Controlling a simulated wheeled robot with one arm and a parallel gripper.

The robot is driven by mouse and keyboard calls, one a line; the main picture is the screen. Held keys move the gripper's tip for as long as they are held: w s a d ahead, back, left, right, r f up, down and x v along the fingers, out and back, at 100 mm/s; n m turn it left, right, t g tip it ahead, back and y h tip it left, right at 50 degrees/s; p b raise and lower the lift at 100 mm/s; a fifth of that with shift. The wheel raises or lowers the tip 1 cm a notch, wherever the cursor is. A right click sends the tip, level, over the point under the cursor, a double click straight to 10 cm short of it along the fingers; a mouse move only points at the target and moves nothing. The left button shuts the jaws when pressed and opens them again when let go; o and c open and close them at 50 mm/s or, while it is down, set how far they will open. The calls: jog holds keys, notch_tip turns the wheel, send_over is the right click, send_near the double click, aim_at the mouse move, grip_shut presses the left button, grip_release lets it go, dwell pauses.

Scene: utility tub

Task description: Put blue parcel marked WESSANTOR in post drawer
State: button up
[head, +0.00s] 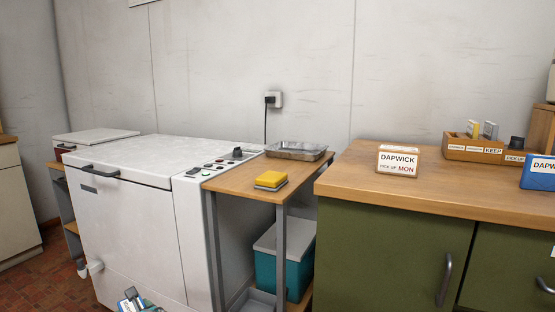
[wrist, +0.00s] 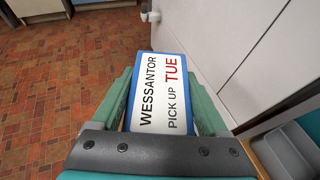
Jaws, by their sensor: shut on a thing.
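The blue parcel marked WESSANTOR (wrist: 160,95) has a white label that also reads PICK UP TUE. It fills the space between the two green fingers of my gripper (wrist: 160,72) in the wrist view, which is shut on it. The parcel is held above the red tiled floor, beside the white machine's front. In the head view, my gripper (head: 132,301) shows only partly at the bottom edge. No drawer marked as the post drawer can be made out in either view.
A white machine (head: 135,160) stands left of a small wooden-topped stand (head: 235,181) with yellow sponge (head: 271,179) and metal tray (head: 296,151). A green cabinet (head: 395,235) at right bears the DAPWICK parcel (head: 398,160), another blue parcel (head: 538,173) and a wooden organiser (head: 472,151). Tiled floor (wrist: 50,100) is clear.

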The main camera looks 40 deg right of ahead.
jog(key=shift+f, duration=0.25)
jog(key=shift+a, duration=0.1)
jog(key=shift+r, duration=0.1)
